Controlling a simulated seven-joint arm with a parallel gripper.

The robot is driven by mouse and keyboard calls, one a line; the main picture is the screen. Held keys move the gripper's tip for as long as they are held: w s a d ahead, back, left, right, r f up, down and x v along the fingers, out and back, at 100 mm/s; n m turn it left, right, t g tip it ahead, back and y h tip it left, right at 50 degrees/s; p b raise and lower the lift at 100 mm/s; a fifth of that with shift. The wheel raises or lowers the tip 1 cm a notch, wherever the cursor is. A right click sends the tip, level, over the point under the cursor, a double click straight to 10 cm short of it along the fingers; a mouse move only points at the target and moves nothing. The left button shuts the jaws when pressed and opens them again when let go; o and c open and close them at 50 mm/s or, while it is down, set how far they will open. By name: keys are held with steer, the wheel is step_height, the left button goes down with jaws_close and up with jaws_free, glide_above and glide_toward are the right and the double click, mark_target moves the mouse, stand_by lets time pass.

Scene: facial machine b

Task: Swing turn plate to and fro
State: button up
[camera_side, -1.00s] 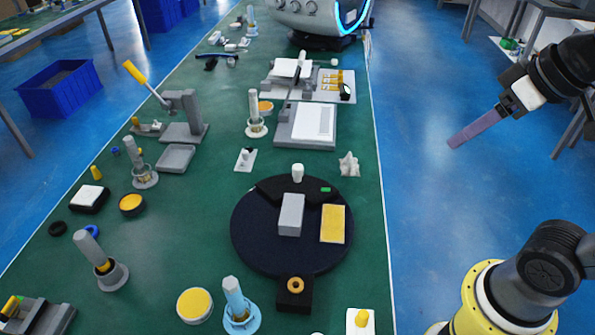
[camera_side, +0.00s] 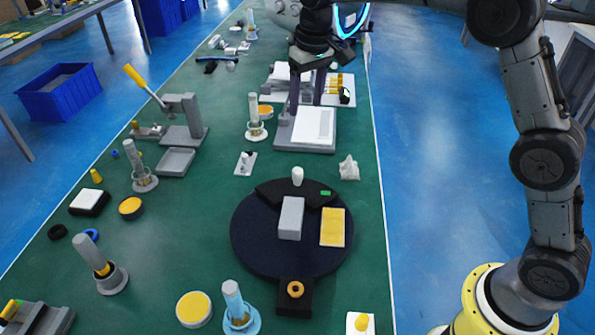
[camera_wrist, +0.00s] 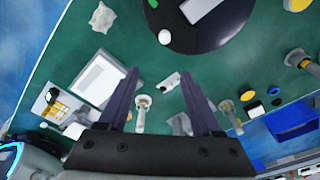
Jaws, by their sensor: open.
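The turn plate (camera_side: 262,245) is a dark round disc on the green table, also at the top of the wrist view (camera_wrist: 218,37). It carries a grey block (camera_side: 291,218), a yellow pad (camera_side: 333,227) and a black curved piece with a green mark. A white knob (camera_side: 297,175) stands at its far edge; it also shows in the wrist view (camera_wrist: 164,37). My gripper (camera_side: 303,108) is open and empty, beyond the plate and above the grey tray area. Its two purple fingers (camera_wrist: 157,73) are spread, apart from the plate and knob.
A black block with an orange ring (camera_side: 295,290) adjoins the plate's near edge. A grey tray with a white pad (camera_side: 313,123) lies beyond the plate. A white star-shaped piece (camera_side: 349,168) is at the right. Upright posts and a lever press (camera_side: 185,118) stand at the left.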

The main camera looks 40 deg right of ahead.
steer(key=g, duration=0.1)
glide_above(297, 170)
step_height(297, 170, down, 7)
step_height(297, 170, down, 14)
steer(key=shift+d+r, duration=0.1)
steer(key=shift+c, duration=0.2)
jaws_close()
stand_by(1.4)
